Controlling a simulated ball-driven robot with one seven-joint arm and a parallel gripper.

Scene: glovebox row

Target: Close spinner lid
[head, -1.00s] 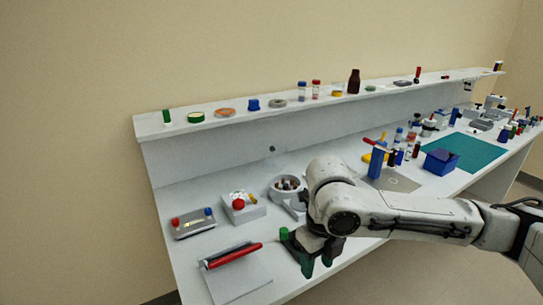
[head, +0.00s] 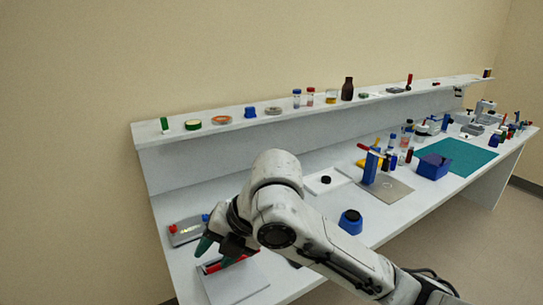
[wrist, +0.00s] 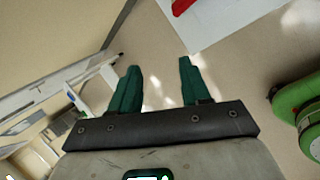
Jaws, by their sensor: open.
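The spinner is not visible now; my arm covers the middle of the bench in the head view. One second ago a round grey device with several dark pieces in its open top showed there, likely the spinner. I cannot see its lid now. My gripper (head: 216,254) has green fingers and is over the left part of the bench, near the red-handled device (head: 212,268). In the wrist view my gripper (wrist: 160,66) is open, with nothing between its fingers.
A grey box with red and blue knobs (head: 185,232) stands at the left. A blue container (head: 350,222) stands near the front edge, right of my arm. A blue press-like stand (head: 370,168) and a blue bin (head: 433,166) are farther right. A shelf (head: 175,132) runs along the back.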

